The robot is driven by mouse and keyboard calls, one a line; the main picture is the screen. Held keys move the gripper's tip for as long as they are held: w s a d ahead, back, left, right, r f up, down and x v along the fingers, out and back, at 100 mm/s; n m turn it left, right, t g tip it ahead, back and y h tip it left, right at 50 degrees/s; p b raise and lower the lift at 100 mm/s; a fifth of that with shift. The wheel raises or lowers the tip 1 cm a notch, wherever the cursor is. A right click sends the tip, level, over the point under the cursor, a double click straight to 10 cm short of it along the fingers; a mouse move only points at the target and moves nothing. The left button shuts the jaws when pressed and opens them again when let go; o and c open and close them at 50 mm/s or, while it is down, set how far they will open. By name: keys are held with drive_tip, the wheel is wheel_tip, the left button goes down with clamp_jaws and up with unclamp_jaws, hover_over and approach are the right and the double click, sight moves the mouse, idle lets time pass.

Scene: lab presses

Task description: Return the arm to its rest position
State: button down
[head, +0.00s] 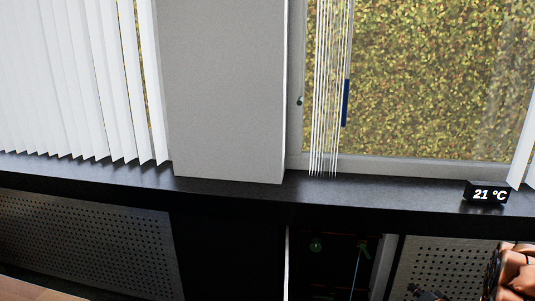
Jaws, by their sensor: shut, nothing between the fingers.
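A copper-coloured part of my arm (516,274) shows at the bottom right corner, cut off by the picture edge. A small dark shape (424,293) pokes up at the bottom edge to its left; I cannot tell what it is. My gripper's fingers cannot be made out in this view.
A black window sill (380,192) runs across the picture, with a small black display (486,194) reading 21 °C on it at the right. A grey pillar (225,90) stands between white blinds (75,80) and a window (430,80). Perforated panels (85,240) lie below the sill.

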drive_tip(key=s+a+r+n+g+h+p, duration=0.15)
drive_tip(key=s+a+r+g+p, duration=0.35)
drive_tip(key=r, duration=0.7)
drive_tip(key=s+a+r+n+g+h+p, duration=0.1)
drive_tip(key=s+a+r+n+g+p, duration=0.2)
drive_tip(key=s+a+r+p, duration=0.7)
drive_tip(key=s+a+r+n+g+y+p, duration=0.2)
drive_tip(key=s+a+r+g+p, duration=0.1)
drive_tip(key=s+a+r, duration=0.6)
drive_tip(key=s+a+r+n+g+y+p, duration=0.1)
drive_tip(key=s+a+r+n+g+p, duration=0.2)
drive_tip(key=s+a+r+p, duration=0.3)
drive_tip(key=s+a+r+g, duration=0.1)
drive_tip(key=s+a+r, duration=0.2)
drive_tip(key=s+r, duration=0.3)
drive_tip(key=shift+s+n+y, duration=0.35)
drive_tip(key=shift+s, duration=1.4)
